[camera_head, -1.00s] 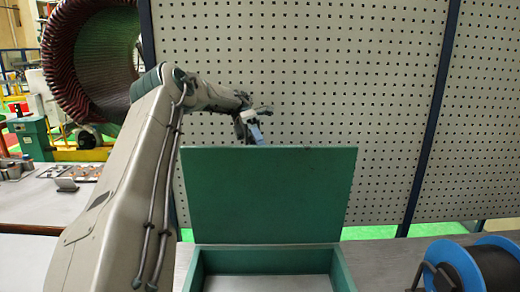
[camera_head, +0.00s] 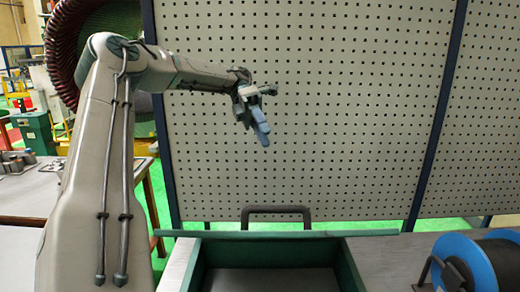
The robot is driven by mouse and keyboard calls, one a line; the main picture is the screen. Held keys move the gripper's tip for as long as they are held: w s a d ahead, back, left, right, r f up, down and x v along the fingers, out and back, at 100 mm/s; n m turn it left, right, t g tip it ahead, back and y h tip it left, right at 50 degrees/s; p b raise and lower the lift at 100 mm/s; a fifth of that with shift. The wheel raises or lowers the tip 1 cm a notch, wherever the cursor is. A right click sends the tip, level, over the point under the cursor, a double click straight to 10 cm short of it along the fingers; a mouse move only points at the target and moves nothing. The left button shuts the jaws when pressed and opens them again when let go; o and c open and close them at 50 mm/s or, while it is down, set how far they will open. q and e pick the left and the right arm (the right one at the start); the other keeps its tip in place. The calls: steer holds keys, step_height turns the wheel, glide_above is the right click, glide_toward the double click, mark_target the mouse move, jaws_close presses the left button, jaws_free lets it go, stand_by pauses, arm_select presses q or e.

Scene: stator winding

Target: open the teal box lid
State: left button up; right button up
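The teal box (camera_head: 344,266) stands on the table at bottom centre with its top open. I can see down between its walls. Its teal lid (camera_head: 290,234) is folded far back and shows nearly edge-on as a thin strip behind the box. A dark handle (camera_head: 276,211) rises just behind that strip. My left gripper (camera_head: 262,112) is in the air above and behind the lid, apart from it. Its fingers look spread, with nothing between them. My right gripper is not in view.
A blue-rimmed spool (camera_head: 470,264) with dark winding stands on the table to the right of the box. A perforated panel (camera_head: 340,110) rises behind. A large stator ring (camera_head: 66,45) is at the far left, partly hidden by my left arm.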

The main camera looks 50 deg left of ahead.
arm_select(q)
steer(key=s+d+r+b, duration=0.1)
steer(key=s+d+b, duration=0.3)
steer(key=s+d, duration=0.2)
steer(key=shift+s+d, duration=0.35)
steer(key=shift+d, duration=0.1)
stand_by(0.4)
steer(key=shift+f, duration=0.1)
